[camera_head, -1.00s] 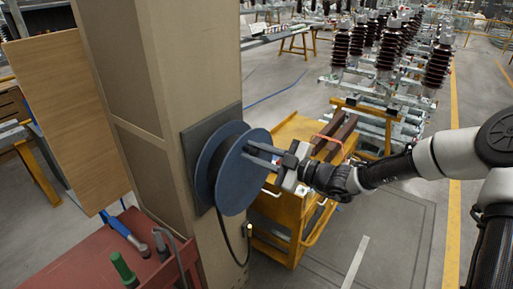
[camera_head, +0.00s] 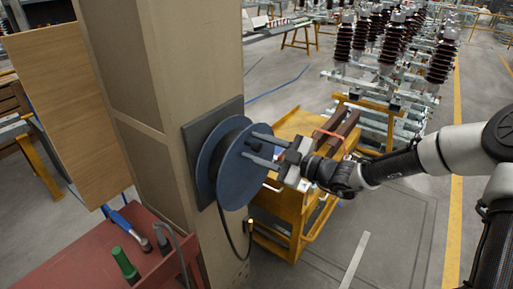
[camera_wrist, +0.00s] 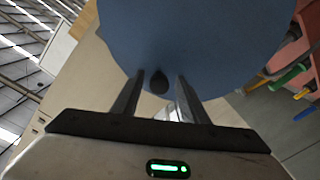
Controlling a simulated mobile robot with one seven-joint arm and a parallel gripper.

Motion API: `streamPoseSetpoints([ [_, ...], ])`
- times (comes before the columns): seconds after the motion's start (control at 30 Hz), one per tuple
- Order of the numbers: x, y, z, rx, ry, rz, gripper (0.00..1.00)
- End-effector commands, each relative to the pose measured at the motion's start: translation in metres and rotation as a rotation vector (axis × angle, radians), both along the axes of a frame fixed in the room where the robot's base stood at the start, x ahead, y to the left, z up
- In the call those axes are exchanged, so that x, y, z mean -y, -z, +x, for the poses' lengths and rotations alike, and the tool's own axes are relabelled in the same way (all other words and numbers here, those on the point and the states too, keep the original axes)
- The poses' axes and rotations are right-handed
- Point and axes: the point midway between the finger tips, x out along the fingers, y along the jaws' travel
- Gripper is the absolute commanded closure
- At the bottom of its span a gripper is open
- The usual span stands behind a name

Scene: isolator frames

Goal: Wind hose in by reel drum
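The blue reel drum (camera_head: 228,178) is mounted on a dark plate (camera_head: 190,140) on the side of a tan pillar. Whether the fingertips touch the drum is unclear.
The tan pillar (camera_head: 165,70) stands left of the drum. A red bench (camera_head: 100,255) with a green-handled tool (camera_head: 125,265) is at lower left. A yellow trolley (camera_head: 285,205) stands close behind my gripper. Open floor (camera_head: 400,240) lies to the right.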

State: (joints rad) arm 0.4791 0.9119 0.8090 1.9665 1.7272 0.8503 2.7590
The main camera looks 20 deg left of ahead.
Motion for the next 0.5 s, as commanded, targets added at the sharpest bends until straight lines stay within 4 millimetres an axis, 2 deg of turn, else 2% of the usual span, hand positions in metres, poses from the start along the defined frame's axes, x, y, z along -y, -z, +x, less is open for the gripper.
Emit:
streamPoseSetpoints([
  [0.17, 0.025, 0.0, -0.007, -0.001, 0.005, -0.003, 0.6],
  [0.5, 0.104, -0.002, -0.032, -0.001, 0.006, -0.003, 0.6],
])
